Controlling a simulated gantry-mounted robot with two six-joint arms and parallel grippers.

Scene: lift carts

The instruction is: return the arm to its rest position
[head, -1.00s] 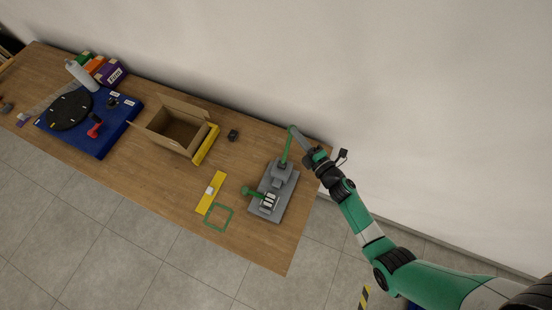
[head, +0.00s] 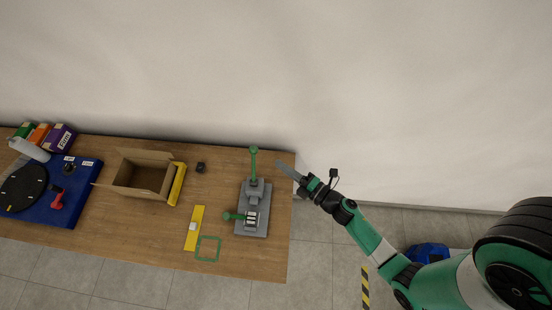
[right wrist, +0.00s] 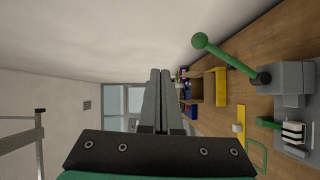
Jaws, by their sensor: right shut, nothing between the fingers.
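My right gripper (head: 282,165) is shut and empty. In the head view it is at the table's back right corner, to the right of the grey press (head: 252,215) and apart from its upright green lever (head: 253,160). In the right wrist view the two grey fingers (right wrist: 159,75) lie side by side, with the green lever (right wrist: 225,58) to their right and nothing between them. My left gripper is in neither view.
The wooden table (head: 140,225) holds an open cardboard box (head: 142,178), a yellow strip (head: 194,228), a green square outline (head: 208,249), a small black object (head: 200,167) and a blue board (head: 75,200) with a red tool (head: 57,199). Floor right of the table is mostly clear.

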